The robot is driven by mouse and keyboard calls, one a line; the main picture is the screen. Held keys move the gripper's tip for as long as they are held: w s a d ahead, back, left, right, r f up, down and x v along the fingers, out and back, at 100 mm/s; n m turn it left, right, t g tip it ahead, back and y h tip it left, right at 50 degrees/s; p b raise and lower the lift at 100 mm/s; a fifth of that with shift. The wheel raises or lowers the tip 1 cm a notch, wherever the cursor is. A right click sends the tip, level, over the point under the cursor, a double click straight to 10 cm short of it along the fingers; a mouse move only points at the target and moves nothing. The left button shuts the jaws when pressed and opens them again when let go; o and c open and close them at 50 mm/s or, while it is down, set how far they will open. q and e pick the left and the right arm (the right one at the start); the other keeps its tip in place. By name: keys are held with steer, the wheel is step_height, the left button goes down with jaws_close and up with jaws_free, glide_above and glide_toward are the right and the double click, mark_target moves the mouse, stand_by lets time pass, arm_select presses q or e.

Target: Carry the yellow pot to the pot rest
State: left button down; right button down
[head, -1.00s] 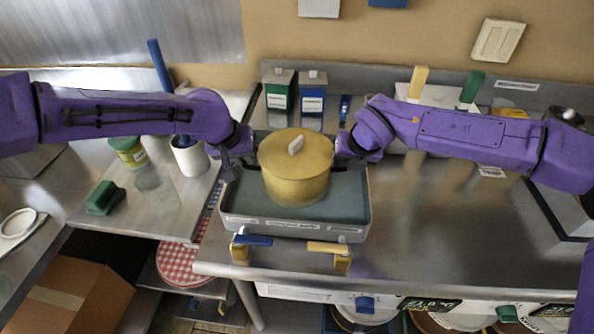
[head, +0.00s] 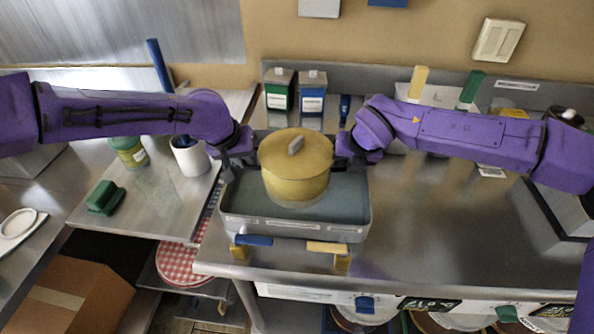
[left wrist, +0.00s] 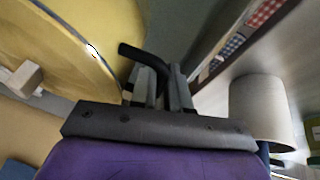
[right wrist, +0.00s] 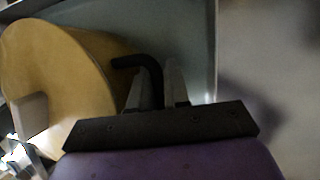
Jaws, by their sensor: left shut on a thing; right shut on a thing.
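The yellow pot (head: 296,175), lidded with a pale knob, is upright over the grey tub (head: 290,232) of bluish-grey liquid. A pale ring shows under its base; a clear gap is hard to judge. My left gripper (head: 246,160) is shut on the pot's left black handle (left wrist: 135,52), seen in the left wrist view. My right gripper (head: 344,160) is shut on the right black handle (right wrist: 130,62), seen in the right wrist view. The yellow pot also fills the left of both wrist views (left wrist: 70,25) (right wrist: 75,75). I cannot pick out the pot rest.
Green (head: 279,91) and blue (head: 312,93) containers stand behind the tub. A white cup (head: 190,158) and green block (head: 105,197) are on the left counter. A blue and a yellow handle (head: 328,248) are at the tub's front. The steel counter (head: 440,220) to the right is largely clear.

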arm_select(q)
steer(key=shift+w+r, duration=0.1)
steer(key=shift+w, duration=0.05)
arm_select(e)
steer(key=shift+w+r, duration=0.1)
steer(key=shift+w, duration=0.05)
